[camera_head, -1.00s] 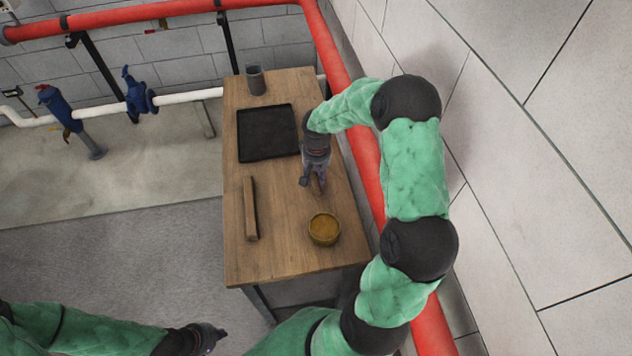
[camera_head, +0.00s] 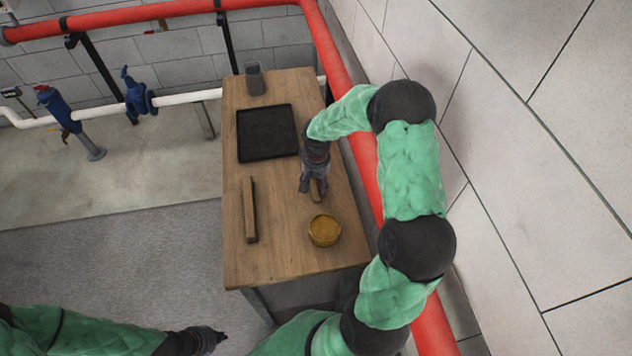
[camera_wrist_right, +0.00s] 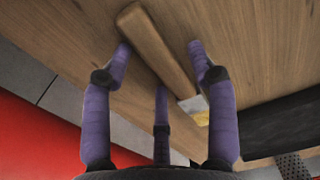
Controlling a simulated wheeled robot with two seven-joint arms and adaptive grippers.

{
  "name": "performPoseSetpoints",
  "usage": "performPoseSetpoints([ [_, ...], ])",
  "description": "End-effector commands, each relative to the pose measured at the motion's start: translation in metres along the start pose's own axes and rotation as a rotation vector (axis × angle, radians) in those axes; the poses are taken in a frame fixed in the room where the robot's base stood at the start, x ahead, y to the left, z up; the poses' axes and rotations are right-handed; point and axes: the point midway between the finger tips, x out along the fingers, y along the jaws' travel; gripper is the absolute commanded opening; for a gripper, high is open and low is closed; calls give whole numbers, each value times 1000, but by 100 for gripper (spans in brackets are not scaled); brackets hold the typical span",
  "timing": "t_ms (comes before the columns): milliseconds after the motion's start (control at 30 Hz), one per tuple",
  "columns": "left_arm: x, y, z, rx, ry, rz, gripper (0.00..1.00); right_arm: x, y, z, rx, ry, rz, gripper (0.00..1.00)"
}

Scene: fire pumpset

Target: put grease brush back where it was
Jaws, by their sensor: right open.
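The grease brush (camera_wrist_right: 157,45) shows in the right wrist view, with a wooden handle, a metal ferrule and yellow bristles. It lies on the wooden table (camera_head: 285,255). My right gripper (camera_head: 311,190) is open over the brush, and its purple fingers (camera_wrist_right: 160,70) stand on both sides of the handle. In the head view a small part of the handle (camera_head: 316,196) shows by the fingertips, and the rest is hidden. My left gripper (camera_head: 215,337) is low at the left, away from the table; its jaw state is unclear.
A round tin with yellow-brown contents (camera_head: 324,230) stands just in front of the brush. A long wooden block (camera_head: 250,210) lies at the left. A black tray (camera_head: 267,133) and a dark cup (camera_head: 255,80) are further back. A red pipe (camera_head: 365,170) runs along the right.

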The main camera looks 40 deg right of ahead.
Motion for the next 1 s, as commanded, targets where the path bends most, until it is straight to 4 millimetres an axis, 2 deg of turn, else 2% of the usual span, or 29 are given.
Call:
performPoseSetpoints([
  [167,-5,2,0,0,0,0,0,-10,0,-1,0,2,0,58],
  [500,-22,8,1,0,0,0,0,-76,0,-1,0,4,0,58],
  [700,-29,10,1,0,0,0,0,-108,0,-1,-1,3,0,58],
  [833,-31,11,1,0,0,0,0,-119,0,0,0,2,0,58],
  [1000,-32,11,1,0,0,0,0,-124,0,0,0,0,0,58],
])
